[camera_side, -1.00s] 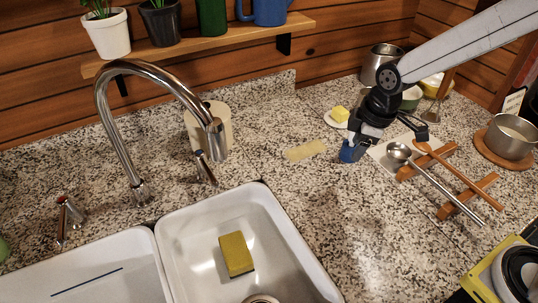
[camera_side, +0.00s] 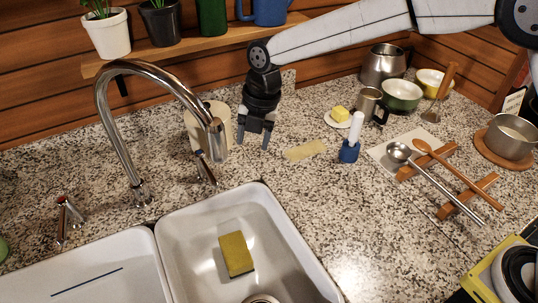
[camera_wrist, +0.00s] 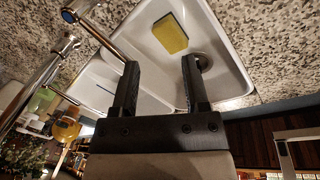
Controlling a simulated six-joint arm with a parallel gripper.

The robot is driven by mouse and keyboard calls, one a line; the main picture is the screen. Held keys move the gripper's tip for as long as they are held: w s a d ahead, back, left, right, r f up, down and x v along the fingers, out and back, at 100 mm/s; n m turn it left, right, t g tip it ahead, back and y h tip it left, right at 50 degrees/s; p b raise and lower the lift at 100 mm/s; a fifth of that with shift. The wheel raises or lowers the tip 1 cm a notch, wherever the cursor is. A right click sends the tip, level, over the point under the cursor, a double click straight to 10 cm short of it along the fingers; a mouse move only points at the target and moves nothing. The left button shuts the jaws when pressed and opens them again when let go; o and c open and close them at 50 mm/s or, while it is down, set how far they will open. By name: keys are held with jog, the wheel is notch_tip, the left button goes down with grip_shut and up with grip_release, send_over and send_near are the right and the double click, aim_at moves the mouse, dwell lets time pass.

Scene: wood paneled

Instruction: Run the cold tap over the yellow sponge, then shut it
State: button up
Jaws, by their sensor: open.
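The yellow sponge (camera_side: 237,254) lies in the right sink basin (camera_side: 292,240), near the drain. It also shows in the wrist view (camera_wrist: 171,33). The curved chrome faucet (camera_side: 105,110) stands behind the sinks, its spout end above and behind the sponge's basin. The cold tap handle (camera_side: 206,170), with a blue mark, stands to the right of the faucet base; its blue end shows in the wrist view (camera_wrist: 69,15). My gripper (camera_side: 253,142) is open and empty above the counter, right of the cold tap and apart from it. Its fingers frame part of the basin (camera_wrist: 161,68). I cannot tell whether water runs.
A red-marked tap handle (camera_side: 66,212) stands left of the faucet. A beige canister (camera_side: 222,112) is behind the spout. A pale flat sponge or cloth (camera_side: 305,150) and a blue holder with a white handle (camera_side: 350,148) are to the right. A shelf with pots (camera_side: 215,48) is above.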

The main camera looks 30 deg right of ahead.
aim_at(214, 178)
jog(key=a+n, duration=0.7)
jog(key=a, duration=0.1)
jog(key=shift+g, duration=0.4)
jog(key=shift+a+f, duration=0.25)
jog(key=shift+f, duration=1)
jog(key=shift+a+f, duration=0.2)
jog(key=shift+f, duration=1.05)
jog(key=shift+a+f, duration=0.25)
jog(key=shift+f, duration=1)
grip_shut()
